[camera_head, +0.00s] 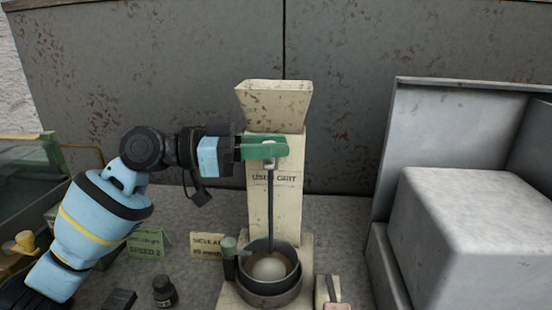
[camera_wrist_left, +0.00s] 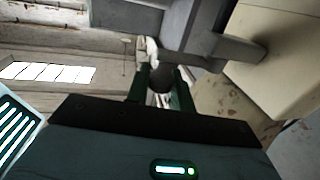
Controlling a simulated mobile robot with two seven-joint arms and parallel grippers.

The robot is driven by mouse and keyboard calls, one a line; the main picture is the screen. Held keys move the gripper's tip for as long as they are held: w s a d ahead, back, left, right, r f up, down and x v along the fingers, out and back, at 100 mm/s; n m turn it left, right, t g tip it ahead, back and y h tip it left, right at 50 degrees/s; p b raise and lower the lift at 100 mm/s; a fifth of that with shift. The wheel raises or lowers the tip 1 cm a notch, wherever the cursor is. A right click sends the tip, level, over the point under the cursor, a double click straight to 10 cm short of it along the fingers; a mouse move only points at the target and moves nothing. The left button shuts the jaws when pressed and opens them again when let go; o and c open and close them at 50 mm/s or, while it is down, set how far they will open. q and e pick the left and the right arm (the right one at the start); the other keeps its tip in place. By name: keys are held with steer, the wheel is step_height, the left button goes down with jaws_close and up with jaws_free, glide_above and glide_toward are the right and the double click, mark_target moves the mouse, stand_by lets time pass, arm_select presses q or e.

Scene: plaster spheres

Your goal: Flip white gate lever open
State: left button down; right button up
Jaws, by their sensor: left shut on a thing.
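A cream hopper tower labelled "USED GRIT" (camera_head: 274,212) stands in the middle of the head view. My left gripper (camera_head: 265,148), with green fingers, is at the front of the tower, just below its flared top. It is shut on the white gate lever (camera_head: 269,149), mostly hidden by the fingers. In the left wrist view, a white piece (camera_wrist_left: 152,50) shows beyond the green fingers, with a dark rounded shape between them. My right gripper is not in view.
A grey open-fronted cabinet with a pale block (camera_head: 475,235) fills the right. Two label cards, one reading "SPEED 2" (camera_head: 148,245), stand left of the tower near a small dark jar (camera_head: 164,291). A grey metal panel closes the back.

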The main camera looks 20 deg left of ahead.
arm_select(q)
steer(key=shift+a+m+g+b, duration=0.15)
steer(key=shift+m+g+b, duration=0.25)
steer(key=shift+g, duration=0.2)
steer(key=shift+h, duration=0.3)
steer(key=c, duration=1.3)
jaws_free()
steer(key=shift+o, duration=0.2)
steer(key=b+v, duration=0.1)
steer(key=v, duration=0.7)
steer(key=shift+b, duration=0.3)
